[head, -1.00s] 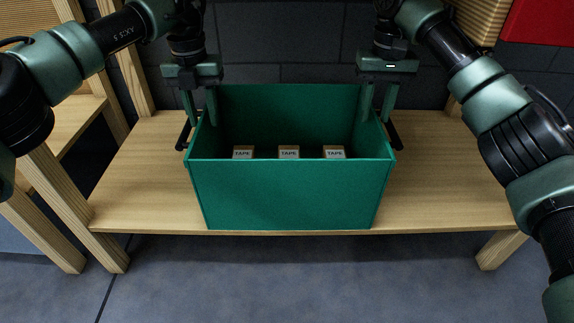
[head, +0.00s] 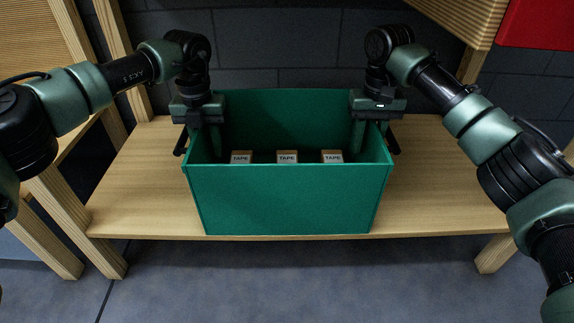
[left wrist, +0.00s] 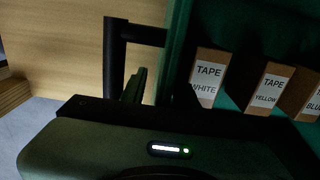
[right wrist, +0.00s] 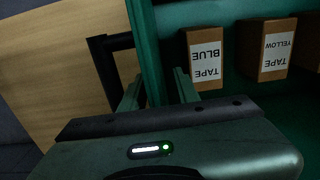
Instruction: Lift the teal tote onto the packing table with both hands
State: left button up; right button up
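The teal tote (head: 290,200) stands upright on a low wooden surface, with several tape boxes inside. Black handles stick out from its left (left wrist: 116,65) and right (right wrist: 104,70) side walls. My left gripper (head: 207,145) is low at the left wall, its fingers open on either side of the rim. My right gripper (head: 372,135) is likewise open around the right wall; the right wrist view shows a finger on each side of it with a gap. The lower fingertips are partly hidden by the tote. I cannot pick out the packing table with certainty.
The wooden surface (head: 440,190) is bare to both sides of the tote. Wooden posts and shelving (head: 75,225) stand at the left, more wooden shelving (head: 460,18) at the upper right beside a red panel (head: 540,22). A dark block wall is behind.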

pick_arm(q)
jog(key=shift+f, duration=0.15)
pick_arm(e)
jog(key=shift+f, duration=0.2)
pick_arm(q)
jog(key=shift+c, duration=0.3)
pick_arm(e)
jog(key=shift+c, duration=0.3)
pick_arm(q)
grip_shut()
pick_arm(e)
grip_shut()
jog(key=shift+r, duration=0.2)
